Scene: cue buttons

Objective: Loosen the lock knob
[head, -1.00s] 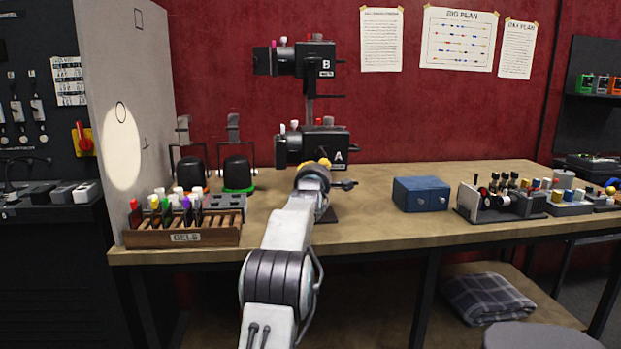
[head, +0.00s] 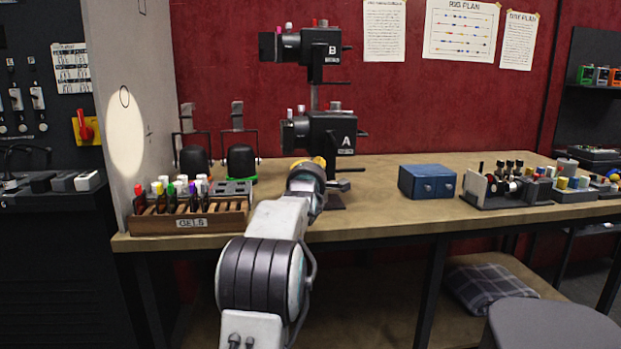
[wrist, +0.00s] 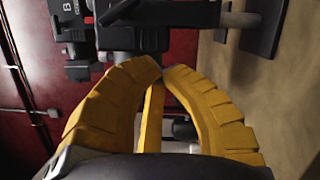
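Two black lamps, marked B (head: 318,45) above and A (head: 335,132) below, stand on one post at the back of the bench. Small dark controls stick out at their right sides; I cannot tell which is the lock knob. My gripper (head: 318,162) is just below and in front of lamp A, its yellow fingers partly hidden by my wrist. In the wrist view my gripper (wrist: 160,72) has its yellow fingertips together, with nothing visible held between them. Dark lamp parts (wrist: 130,38) lie just beyond the tips; contact is unclear.
A blue box (head: 427,182) and a cluttered holder (head: 508,190) stand to the right. A grey stool (head: 550,325) is front right. The bench between arm and box is clear.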

